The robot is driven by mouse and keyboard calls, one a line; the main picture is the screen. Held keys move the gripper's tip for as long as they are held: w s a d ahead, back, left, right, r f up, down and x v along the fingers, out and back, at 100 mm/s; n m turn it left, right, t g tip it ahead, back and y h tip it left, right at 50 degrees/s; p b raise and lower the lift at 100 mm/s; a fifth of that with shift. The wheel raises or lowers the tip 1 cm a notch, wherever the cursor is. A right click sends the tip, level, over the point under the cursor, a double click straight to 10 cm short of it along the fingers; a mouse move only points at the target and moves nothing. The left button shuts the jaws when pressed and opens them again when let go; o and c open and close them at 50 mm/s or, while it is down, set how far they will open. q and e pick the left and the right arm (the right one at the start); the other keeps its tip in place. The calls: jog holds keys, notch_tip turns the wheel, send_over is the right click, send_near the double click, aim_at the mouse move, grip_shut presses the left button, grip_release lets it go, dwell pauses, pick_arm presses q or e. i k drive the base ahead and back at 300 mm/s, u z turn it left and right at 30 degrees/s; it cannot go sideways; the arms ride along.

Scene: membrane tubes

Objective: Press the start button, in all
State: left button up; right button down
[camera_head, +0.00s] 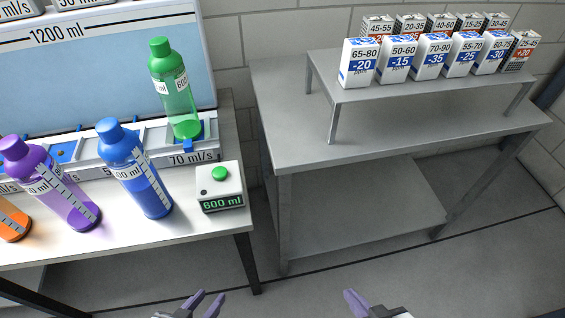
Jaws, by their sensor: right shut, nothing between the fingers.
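The start button (220,173) is a round green cap on top of a small white box (206,188). My right gripper (354,302) is at the bottom edge further right, shut and empty, well away from the button. Both arms are mostly out of view.
A blue bottle (135,170), a purple bottle (50,185) and a partly cut-off orange bottle (12,220) stand on the left table. A green bottle (175,95) sits in the rack behind the box. Labelled cartons stand on a grey shelf (420,95) at right. Floor between the tables is clear.

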aim_at(220, 173)
jog(key=z, duration=1.75)
jog(key=k, duration=1.5)
jog(key=u, duration=1.95)
jog(key=i, duration=1)
